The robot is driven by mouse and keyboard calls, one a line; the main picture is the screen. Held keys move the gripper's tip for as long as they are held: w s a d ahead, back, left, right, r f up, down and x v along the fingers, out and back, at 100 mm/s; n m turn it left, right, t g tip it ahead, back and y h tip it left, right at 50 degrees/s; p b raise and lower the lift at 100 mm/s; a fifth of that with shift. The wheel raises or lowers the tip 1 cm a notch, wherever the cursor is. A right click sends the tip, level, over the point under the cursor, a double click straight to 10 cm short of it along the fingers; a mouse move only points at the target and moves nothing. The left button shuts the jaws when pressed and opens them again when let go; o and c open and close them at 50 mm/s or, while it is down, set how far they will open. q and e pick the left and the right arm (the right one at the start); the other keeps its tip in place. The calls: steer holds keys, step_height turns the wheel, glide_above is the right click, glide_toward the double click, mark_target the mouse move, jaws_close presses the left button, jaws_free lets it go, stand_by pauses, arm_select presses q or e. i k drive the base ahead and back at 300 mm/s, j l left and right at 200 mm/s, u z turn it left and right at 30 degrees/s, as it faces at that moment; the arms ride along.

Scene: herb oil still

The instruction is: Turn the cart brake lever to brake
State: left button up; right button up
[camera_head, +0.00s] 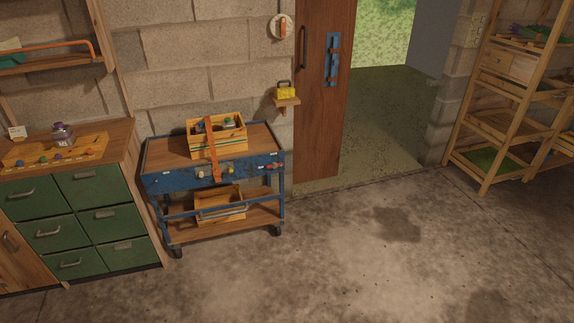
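The cart (160,183) is blue with wooden shelves and stands on dark wheels against the block wall. Its blue front panel carries several small fittings: a pale knob (200,174), a yellowish knob (228,170) and a small reddish handle-like part (275,166) near the right end. Which of these is the brake lever, and how it is set, is too small to tell. An orange strap (213,160) hangs down the front from a wooden crate (232,142) on the top shelf. Neither of my grippers is in view.
A second crate (217,203) sits on the lower shelf. A green drawer cabinet (92,187) stands left of the cart. A wooden door (320,125) stands beside an open doorway. A wooden rack (488,120) is at the right. The concrete floor (330,260) in front is clear.

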mark_target(274, 165)
steer(key=i, duration=0.2)
steer(key=i+l, duration=2)
